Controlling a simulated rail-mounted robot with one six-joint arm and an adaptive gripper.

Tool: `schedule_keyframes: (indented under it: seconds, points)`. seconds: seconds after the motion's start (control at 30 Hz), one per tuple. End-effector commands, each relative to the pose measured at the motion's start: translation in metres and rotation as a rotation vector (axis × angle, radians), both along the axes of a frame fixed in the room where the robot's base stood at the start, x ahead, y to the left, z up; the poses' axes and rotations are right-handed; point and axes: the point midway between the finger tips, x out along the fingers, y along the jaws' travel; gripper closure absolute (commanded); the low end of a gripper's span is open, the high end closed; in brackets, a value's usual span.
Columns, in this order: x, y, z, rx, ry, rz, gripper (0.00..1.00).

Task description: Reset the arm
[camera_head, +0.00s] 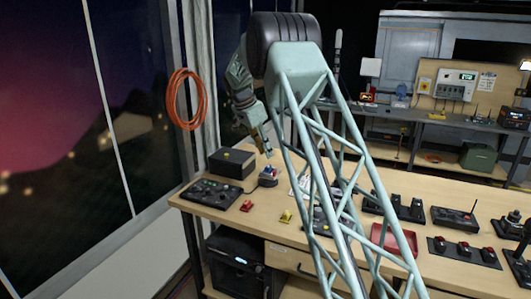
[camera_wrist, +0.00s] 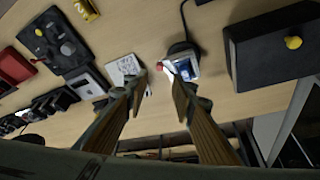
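My arm rises over the wooden desk (camera_head: 235,210), and my gripper (camera_head: 268,150) hangs near the desk's far left part. In the wrist view the two fingers of my gripper (camera_wrist: 158,78) stand apart with nothing between them. Beyond the fingertips is a small corded device (camera_wrist: 184,68) with a blue-and-white top and a red part. In the head view this device (camera_head: 268,178) sits just below my gripper. A black box (camera_head: 232,163) with a yellow knob stands beside it, also at the right of the wrist view (camera_wrist: 275,50).
A red tray (camera_head: 393,241), pedals and a radio (camera_head: 454,220) lie to the right. An orange cable coil (camera_head: 187,99) hangs by the window.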

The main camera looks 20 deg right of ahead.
Motion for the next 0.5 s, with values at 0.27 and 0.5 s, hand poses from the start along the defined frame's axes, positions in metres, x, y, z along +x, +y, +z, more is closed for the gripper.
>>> schedule_keyframes:
  seconds: [0.27,0.5]
  points:
    - [0.0001,-0.0001,-0.0001,0.000,0.000,0.000,0.76]
    - [-0.0037,0.0016,0.0056,0.002,0.001,0.009,0.76]
